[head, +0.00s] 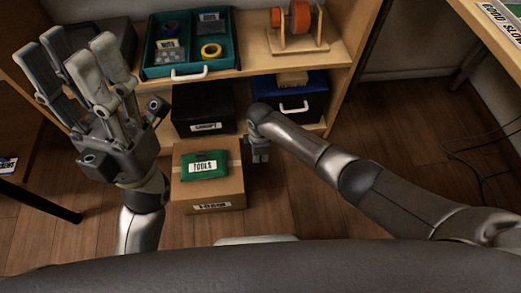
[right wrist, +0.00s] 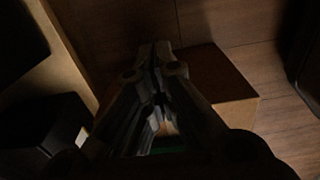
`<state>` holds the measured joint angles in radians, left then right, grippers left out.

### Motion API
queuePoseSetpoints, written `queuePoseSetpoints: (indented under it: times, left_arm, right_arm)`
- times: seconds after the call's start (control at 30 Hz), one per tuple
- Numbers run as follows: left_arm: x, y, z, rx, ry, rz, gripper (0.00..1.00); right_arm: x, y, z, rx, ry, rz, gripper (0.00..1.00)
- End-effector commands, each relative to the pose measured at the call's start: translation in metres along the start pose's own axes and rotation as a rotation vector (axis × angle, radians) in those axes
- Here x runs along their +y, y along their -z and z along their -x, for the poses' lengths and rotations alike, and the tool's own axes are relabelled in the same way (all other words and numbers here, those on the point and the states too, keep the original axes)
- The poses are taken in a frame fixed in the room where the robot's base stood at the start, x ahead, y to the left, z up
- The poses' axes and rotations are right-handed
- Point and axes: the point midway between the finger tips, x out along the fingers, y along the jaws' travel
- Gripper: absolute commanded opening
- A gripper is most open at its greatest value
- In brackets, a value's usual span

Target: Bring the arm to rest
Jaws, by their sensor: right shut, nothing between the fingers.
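My left gripper (head: 68,55) is raised at the upper left of the head view, fingers pointing up, spread and empty. My right arm (head: 315,150) reaches in from the right. My right gripper (head: 260,153) points down beside the right side of a cardboard box (head: 208,190). In the dark right wrist view, the right gripper (right wrist: 160,52) has its fingers together with nothing seen between them. The box also shows behind them in that view (right wrist: 225,95). I cannot tell whether the gripper touches the box.
A green "TOOLS" pouch (head: 205,166) lies on the box. A wooden shelf (head: 255,60) behind holds a teal tray (head: 190,74), a spool stand (head: 297,45), a black bin (head: 203,108) and a blue bin (head: 290,104). Floor (head: 390,130) is open at right; cables (head: 470,165) lie there.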

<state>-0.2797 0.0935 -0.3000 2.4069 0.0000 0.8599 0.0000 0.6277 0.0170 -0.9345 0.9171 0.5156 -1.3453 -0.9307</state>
Motion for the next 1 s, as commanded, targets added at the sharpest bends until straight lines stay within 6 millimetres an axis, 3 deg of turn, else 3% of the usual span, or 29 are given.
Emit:
queuePoseSetpoints:
  times: [0.43, 0.57, 0.67, 0.83, 1.0]
  left_arm:
    - [0.0, 0.001, 0.003, -0.019, 0.008, 0.003, 0.4]
    - [0.0, 0.002, 0.003, -0.02, 0.008, 0.003, 0.4]
    - [0.0, 0.002, 0.003, -0.021, 0.009, 0.003, 0.4]
    - [0.0, 0.002, 0.004, -0.023, 0.01, 0.003, 0.4]
    - [0.0, 0.002, 0.004, -0.025, 0.011, 0.003, 0.4]
  right_arm:
    - [0.0, 0.003, 0.009, 0.01, -0.009, -0.003, 0.0]
    - [0.007, 0.029, 0.013, 0.108, -0.094, -0.033, 0.0]
    - [0.018, 0.065, 0.028, 0.264, -0.224, -0.092, 0.0]
    - [0.043, 0.117, 0.093, 0.607, -0.489, -0.245, 0.0]
    - [0.058, 0.127, 0.19, 0.957, -0.746, -0.407, 0.0]
